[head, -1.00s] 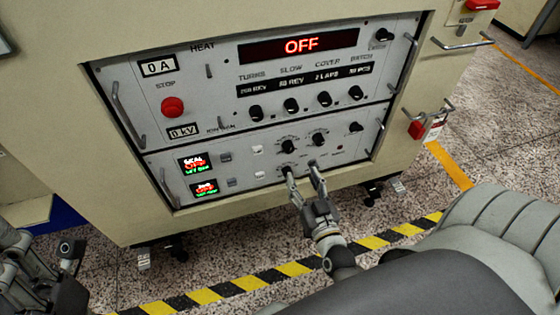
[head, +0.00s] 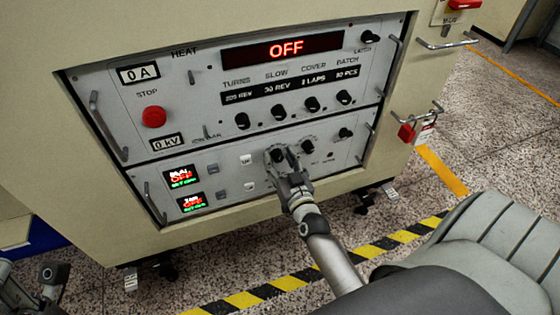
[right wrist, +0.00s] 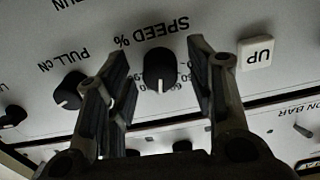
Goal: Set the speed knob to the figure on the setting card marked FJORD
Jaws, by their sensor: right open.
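The black speed knob (right wrist: 160,69) sits under the upside-down label "SPEED %" in the right wrist view. Its white mark points to the bottom of that view; the small figures beside it are partly hidden. My right gripper (right wrist: 160,62) is open, with a finger on each side of the knob; I see no clear contact. In the head view the right gripper (head: 283,166) is at the lower panel and partly covers that knob. Part of my left arm shows at the lower left edge; its finger opening is unclear. No card marked FJORD is seen.
A "PULL ON" knob (right wrist: 70,90) is beside the left finger, and a white "UP" button (right wrist: 257,52) is beyond the right one. The red stop button (head: 153,117) and the "OFF" display (head: 285,49) are above. A handle (head: 107,127) juts out at left.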

